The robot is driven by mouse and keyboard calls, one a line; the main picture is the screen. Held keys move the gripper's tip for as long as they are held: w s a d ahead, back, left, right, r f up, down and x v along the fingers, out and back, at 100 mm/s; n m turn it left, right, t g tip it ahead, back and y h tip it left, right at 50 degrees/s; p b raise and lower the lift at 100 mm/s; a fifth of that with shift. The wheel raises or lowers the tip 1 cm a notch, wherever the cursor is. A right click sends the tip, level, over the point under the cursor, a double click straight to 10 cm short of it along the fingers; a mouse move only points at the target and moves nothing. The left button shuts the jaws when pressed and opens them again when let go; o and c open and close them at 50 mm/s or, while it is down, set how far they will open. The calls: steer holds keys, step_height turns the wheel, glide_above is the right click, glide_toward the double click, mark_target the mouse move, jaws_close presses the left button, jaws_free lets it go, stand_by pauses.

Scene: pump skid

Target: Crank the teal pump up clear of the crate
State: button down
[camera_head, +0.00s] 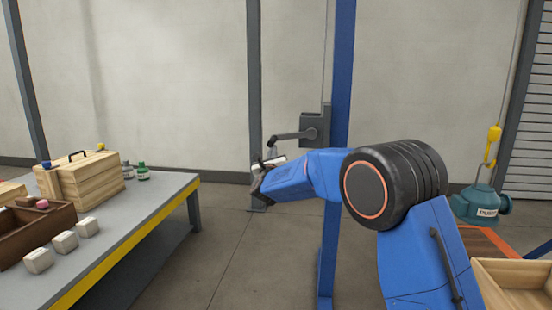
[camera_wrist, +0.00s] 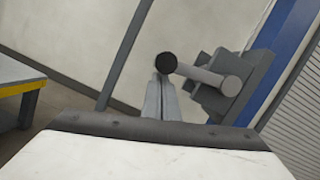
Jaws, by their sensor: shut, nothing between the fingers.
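The teal pump (camera_head: 482,206) hangs from a yellow hook (camera_head: 492,142) at the right of the head view; its height above the floor is hard to judge. A light wooden crate (camera_head: 512,270) is in front of it, cut off by the picture edge. The grey winch (camera_head: 318,128) sits on a blue post, with its crank (camera_head: 290,135) pointing left. My gripper (camera_head: 264,170) is just below the crank's outer end. In the wrist view, my gripper (camera_wrist: 161,92) is shut and empty, its tips close to the crank's dark round knob (camera_wrist: 167,63); contact cannot be told.
A workbench (camera_head: 150,222) with a yellow edge stands at the left, holding a wooden box (camera_head: 90,180), a brown tray (camera_head: 40,230), white blocks (camera_head: 62,242) and small bottles (camera_head: 143,171). An orange-edged dark plate (camera_head: 486,241) lies near the pump. Floor between bench and post is clear.

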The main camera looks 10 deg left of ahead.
mark_target(270, 140)
steer(key=shift+a+r+m+h, duration=0.15)
steer(key=shift+r+m+h, duration=0.1)
steer(key=shift+r+m, duration=0.5)
steer(key=shift+a+r+m+h, duration=0.2)
steer(key=shift+r+m, duration=0.4)
steer(key=shift+r, duration=0.2)
steer(key=shift+a+r+m+h, duration=0.15)
steer(key=shift+r+m+h, duration=0.1)
steer(key=shift+r+m, duration=0.5)
steer(key=shift+r, duration=0.1)
